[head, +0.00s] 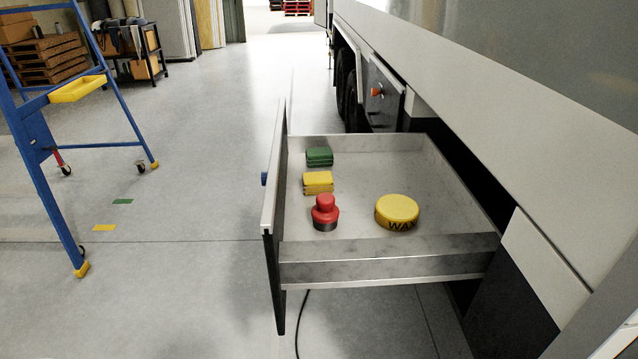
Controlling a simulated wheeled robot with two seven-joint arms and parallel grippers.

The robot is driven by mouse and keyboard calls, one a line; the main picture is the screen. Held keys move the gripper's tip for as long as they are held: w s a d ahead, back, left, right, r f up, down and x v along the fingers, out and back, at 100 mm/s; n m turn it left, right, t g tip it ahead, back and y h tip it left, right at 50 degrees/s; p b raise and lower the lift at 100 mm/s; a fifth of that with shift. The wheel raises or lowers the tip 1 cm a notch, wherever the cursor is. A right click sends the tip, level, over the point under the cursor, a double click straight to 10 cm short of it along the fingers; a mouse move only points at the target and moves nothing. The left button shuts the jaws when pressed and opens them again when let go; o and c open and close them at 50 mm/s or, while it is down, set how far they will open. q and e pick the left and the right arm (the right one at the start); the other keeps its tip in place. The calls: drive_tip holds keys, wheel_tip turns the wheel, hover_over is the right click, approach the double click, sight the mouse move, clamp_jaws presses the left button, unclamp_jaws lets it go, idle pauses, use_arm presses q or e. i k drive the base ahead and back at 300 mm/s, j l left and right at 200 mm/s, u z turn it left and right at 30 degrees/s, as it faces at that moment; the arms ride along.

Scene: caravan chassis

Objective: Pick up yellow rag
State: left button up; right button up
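A folded yellow rag (318,182) lies in the open drawer (388,262), near its front panel on the left side. A green folded rag (320,156) lies just behind it. A red-knobbed tool (324,212) stands just in front of the yellow rag, close to it. A round yellow wax tin (397,211) sits to the right in the drawer. Neither of my grippers shows in the head view.
The drawer sticks out to the left from the caravan side (510,90), with walls around its contents. A blue wheeled ladder frame (45,140) stands at the left. A green patch (122,201) and a yellow patch (104,228) lie on the floor.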

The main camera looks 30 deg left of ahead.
sight(314, 182)
drive_tip(key=z, duration=1.55)
drive_tip(key=u, duration=2.45)
drive_tip(key=k+j+u, duration=0.15)
drive_tip(key=u, duration=0.25)
drive_tip(key=k+j+u, duration=0.1)
drive_tip(key=j+u, duration=0.15)
drive_tip(key=u, duration=0.15)
drive_tip(key=k+j+u, duration=0.1)
drive_tip(key=j+u, duration=0.15)
drive_tip(key=u, duration=0.15)
